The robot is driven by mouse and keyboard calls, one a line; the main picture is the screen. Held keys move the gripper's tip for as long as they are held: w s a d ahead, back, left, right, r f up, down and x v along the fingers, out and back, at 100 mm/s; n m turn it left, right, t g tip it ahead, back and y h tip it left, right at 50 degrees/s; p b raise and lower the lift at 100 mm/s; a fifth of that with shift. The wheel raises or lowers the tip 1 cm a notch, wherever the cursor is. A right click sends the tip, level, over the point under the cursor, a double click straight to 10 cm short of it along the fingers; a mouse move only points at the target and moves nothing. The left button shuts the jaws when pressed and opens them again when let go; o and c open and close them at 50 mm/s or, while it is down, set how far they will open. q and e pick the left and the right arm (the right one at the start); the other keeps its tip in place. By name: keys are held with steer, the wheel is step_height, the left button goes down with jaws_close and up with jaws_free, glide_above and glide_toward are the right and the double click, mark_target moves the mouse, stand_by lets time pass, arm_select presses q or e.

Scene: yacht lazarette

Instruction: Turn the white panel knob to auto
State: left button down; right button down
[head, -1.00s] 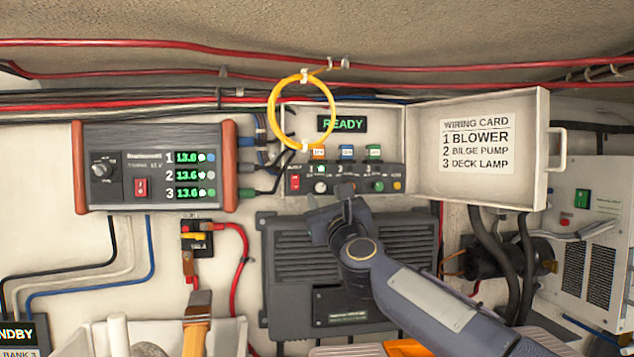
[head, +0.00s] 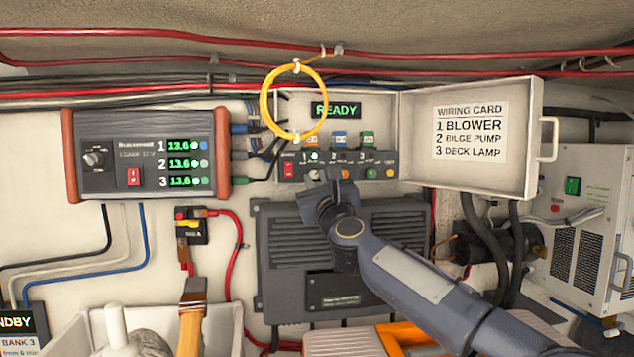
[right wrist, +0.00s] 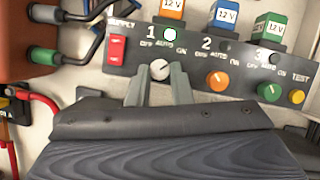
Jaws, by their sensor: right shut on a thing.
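The white knob (right wrist: 160,69) sits under number 1 on the dark switch panel (right wrist: 198,57), below its OFF, AUTO and ON labels. My right gripper (right wrist: 158,78) has one finger on each side of it and is shut on it. The knob's pointer is too small to read surely. A green lamp (right wrist: 170,34) above is lit. In the head view my right gripper (head: 325,186) reaches up to the panel's lower edge and partly covers the knobs. My left gripper is not in view.
Orange (right wrist: 217,81) and green (right wrist: 269,92) knobs and a yellow test button (right wrist: 296,96) lie to the right. A red supply switch (right wrist: 118,45) is to the left. A yellow cable loop (head: 294,102) hangs near the panel. The open lid (head: 470,140) stands right.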

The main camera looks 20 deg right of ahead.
steer(key=shift+n, duration=0.4)
steer(key=shift+d+n+y, duration=0.1)
steer(key=shift+n+y, duration=0.7)
steer(key=shift+n, duration=0.4)
steer(key=shift+s+d+r+n+g+y, duration=0.15)
steer(key=shift+n+y, duration=0.15)
steer(key=shift+n, duration=0.3)
steer(key=shift+w+a+n+g+y, duration=0.15)
steer(key=shift+n+y, duration=0.15)
steer(key=shift+n, duration=0.3)
steer(key=n, duration=0.2)
steer(key=n+y+p, duration=0.1)
steer(key=shift+s+d+r+n+g+p, duration=0.1)
steer(key=shift+d+r+n+g+p, duration=0.1)
steer(key=shift+n+g+p, duration=0.15)
steer(key=shift+n+g+y+p, duration=0.25)
steer(key=shift+n+y+p, duration=0.25)
steer(key=shift+n, duration=0.55)
steer(key=shift+f, duration=0.1)
steer(key=c, duration=1.3)
jaws_free()
